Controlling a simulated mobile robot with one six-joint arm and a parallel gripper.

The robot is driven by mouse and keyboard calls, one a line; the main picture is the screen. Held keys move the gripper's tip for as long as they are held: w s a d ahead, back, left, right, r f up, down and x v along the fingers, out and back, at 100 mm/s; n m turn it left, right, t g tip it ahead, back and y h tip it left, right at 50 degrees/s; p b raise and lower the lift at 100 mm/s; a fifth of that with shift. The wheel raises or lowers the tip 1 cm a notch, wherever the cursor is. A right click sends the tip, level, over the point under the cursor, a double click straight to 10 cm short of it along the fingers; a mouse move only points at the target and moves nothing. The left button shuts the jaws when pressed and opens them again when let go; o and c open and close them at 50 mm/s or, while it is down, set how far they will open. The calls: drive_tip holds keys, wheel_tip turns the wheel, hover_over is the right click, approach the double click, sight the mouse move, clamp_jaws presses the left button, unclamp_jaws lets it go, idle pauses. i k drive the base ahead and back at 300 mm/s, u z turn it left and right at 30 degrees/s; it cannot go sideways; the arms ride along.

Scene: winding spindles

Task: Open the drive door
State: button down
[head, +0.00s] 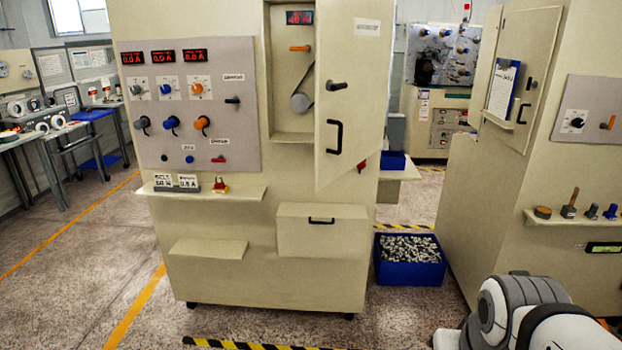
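The door (356,110) on the beige machine cabinet in the middle of the head view stands swung outward, with its free edge to the left. It carries a black latch knob (337,86), a black bar handle (335,137) and a white label near the top. Left of it the opened compartment (291,60) shows a belt, a grey pulley (301,102), an orange lever and a red display. I take this as the drive door; its label is too small to read. My gripper is not in view; only white and grey parts of my arm show at bottom right.
A control panel (187,105) with knobs and a ledge (200,192) sit left of the door. A drawer-like box (321,230) juts out below. A blue bin (410,274) of small parts stands on the floor at right. Another cabinet (478,190) stands nearer on the right.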

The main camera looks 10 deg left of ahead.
sight(354, 38)
drive_tip(key=z, duration=0.9)
drive_tip(key=i, duration=0.3)
drive_tip(key=k, duration=1.2)
drive_tip(key=u, duration=0.45)
drive_tip(key=i, duration=1.35)
drive_tip(key=u, duration=0.2)
